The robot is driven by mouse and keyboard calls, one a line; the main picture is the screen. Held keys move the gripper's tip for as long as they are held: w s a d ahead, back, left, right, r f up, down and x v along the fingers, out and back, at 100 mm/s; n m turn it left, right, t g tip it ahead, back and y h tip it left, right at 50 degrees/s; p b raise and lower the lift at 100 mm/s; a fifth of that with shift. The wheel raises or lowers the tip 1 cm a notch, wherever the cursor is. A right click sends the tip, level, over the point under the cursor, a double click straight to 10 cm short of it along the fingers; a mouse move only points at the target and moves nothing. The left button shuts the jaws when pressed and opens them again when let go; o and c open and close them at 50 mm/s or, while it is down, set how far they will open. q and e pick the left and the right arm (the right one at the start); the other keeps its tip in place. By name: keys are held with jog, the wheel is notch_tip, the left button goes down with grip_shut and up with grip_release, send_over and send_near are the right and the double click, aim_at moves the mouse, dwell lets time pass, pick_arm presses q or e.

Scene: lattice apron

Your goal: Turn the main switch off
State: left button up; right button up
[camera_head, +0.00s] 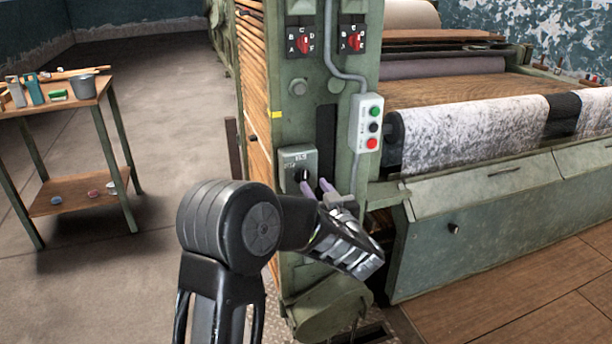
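A small grey-green switch box (291,158) with a black rotary knob (303,174) is fixed low on the machine's green upright. Its lettering is too small to read surely. My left gripper (317,187) is just below and right of the knob, with its two purple fingers apart and nothing seen between them. One fingertip overlaps the knob's lower edge in the picture; I cannot tell whether it touches. Two red rotary switches on black plates, a left one (304,44) and a right one (353,40), sit higher up. My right gripper is out of view.
A green machine cover (500,205) juts out at the right. A wooden cart (75,103) with tools stands left; the floor between is clear.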

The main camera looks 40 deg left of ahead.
aim_at(305, 173)
pick_arm(q)
jog(key=x, duration=0.7)
jog(key=shift+w+a+f, duration=0.1)
jog(key=shift+w+a, duration=0.05)
jog(key=shift+a, duration=0.1)
jog(key=shift+c, duration=0.4)
grip_shut()
